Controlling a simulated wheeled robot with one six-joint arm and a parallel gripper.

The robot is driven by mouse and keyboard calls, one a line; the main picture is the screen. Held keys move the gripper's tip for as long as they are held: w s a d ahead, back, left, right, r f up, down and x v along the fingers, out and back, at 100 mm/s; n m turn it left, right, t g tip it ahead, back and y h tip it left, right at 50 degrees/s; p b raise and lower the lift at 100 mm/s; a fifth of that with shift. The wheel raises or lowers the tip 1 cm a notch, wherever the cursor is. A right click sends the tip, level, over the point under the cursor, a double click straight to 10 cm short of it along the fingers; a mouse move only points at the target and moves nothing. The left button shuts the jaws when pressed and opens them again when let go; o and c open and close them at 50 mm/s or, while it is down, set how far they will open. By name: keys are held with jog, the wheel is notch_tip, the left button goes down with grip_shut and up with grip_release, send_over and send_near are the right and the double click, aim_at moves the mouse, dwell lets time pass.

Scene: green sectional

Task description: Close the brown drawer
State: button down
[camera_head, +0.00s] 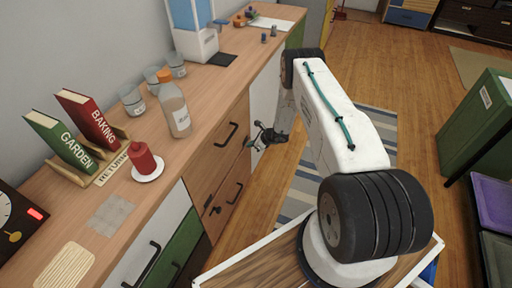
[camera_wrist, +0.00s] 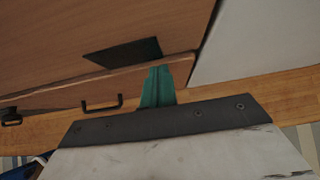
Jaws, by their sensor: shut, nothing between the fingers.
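The brown drawer fronts (camera_head: 213,158) are in the wooden unit under the counter, left of centre in the head view, with dark bar handles. In the wrist view, a brown front (camera_wrist: 65,95) with a dark handle (camera_wrist: 101,104) lies left of my gripper (camera_wrist: 158,72). Its upper edge is slanted against the brown surface above; how far any drawer stands out is not clear. My gripper, also in the head view (camera_head: 262,138), is shut and empty, close beside the right side of the upper brown fronts. Whether it touches them cannot be told.
The counter (camera_head: 150,195) holds books, a red candle (camera_head: 144,158), a bottle (camera_head: 175,108), glass jars and a blue-white dispenser (camera_head: 192,32). A white panel (camera_wrist: 255,40) adjoins the brown fronts. Striped rug and open floor (camera_head: 375,65) lie right; a green bin (camera_head: 478,125) stands far right.

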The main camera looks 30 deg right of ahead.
jog(key=shift+w+a+r, duration=0.1)
jog(key=shift+w+a, duration=0.1)
jog(key=shift+w, duration=0.05)
jog(key=shift+s, duration=0.1)
jog(key=s+d+r, duration=0.6)
jog(key=s+r, duration=0.1)
jog(key=s, duration=0.2)
jog(key=shift+d, duration=0.4)
